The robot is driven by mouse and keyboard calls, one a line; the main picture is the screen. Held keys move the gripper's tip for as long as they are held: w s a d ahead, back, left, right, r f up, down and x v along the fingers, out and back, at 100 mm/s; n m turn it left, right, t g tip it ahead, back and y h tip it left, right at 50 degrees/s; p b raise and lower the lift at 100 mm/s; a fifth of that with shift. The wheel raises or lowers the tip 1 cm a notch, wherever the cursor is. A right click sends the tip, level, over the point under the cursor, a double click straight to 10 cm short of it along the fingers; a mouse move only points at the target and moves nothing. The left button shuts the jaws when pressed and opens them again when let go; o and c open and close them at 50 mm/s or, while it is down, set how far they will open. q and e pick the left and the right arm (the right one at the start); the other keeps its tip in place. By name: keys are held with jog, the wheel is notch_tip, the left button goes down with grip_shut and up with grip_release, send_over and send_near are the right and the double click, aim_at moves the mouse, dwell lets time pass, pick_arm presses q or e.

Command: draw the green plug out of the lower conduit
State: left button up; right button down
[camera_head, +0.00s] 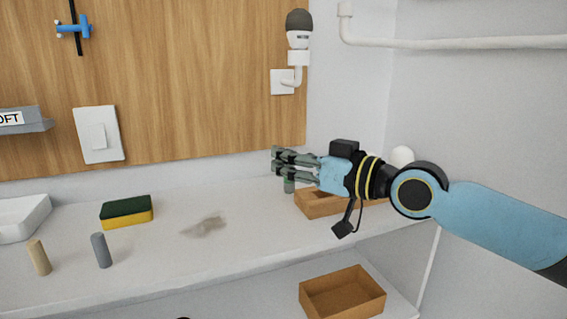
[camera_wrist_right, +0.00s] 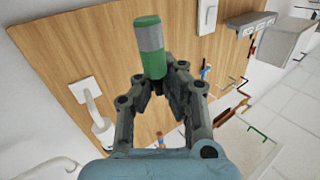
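The green plug (camera_wrist_right: 148,64), a green cylinder with a grey band, sits at the fingertips of my right gripper (camera_wrist_right: 160,80) in the wrist view. The exact contact is partly hidden by the fingers. A white conduit (camera_head: 450,42) runs along the right wall with an elbow at its left end. A rounded white end (camera_head: 402,156) shows behind my right wrist; I cannot tell if it is the lower conduit. My left gripper is out of view.
A wooden tray (camera_head: 316,205) lies below my right gripper, partly hidden. Another open box (camera_head: 342,295) is on the lower shelf. A sponge (camera_head: 126,211), a tan peg (camera_head: 39,257) and a grey peg (camera_head: 101,250) stand on the counter. A lamp (camera_head: 299,40) juts from the board.

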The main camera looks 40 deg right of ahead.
aim_at(285, 191)
notch_tip(285, 191, down, 2)
jog(key=shift+w+a+f+b, duration=0.1)
jog(key=shift+f+b, duration=0.15)
jog(key=shift+b, duration=0.7)
notch_tip(285, 191, down, 4)
jog(key=b, duration=0.3)
jog(key=shift+r, duration=0.15)
jog(key=shift+f+b, duration=0.3)
jog(key=shift+b, duration=0.1)
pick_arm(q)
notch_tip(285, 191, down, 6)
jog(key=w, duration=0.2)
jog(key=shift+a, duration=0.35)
pick_arm(e)
jog(key=shift+f, duration=0.1)
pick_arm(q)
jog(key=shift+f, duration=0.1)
pick_arm(e)
jog(key=c, duration=2.1)
grip_release()
jog(key=shift+f, duration=0.1)
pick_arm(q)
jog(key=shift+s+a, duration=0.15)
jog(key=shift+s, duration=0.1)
pick_arm(e)
jog(key=o, duration=0.7)
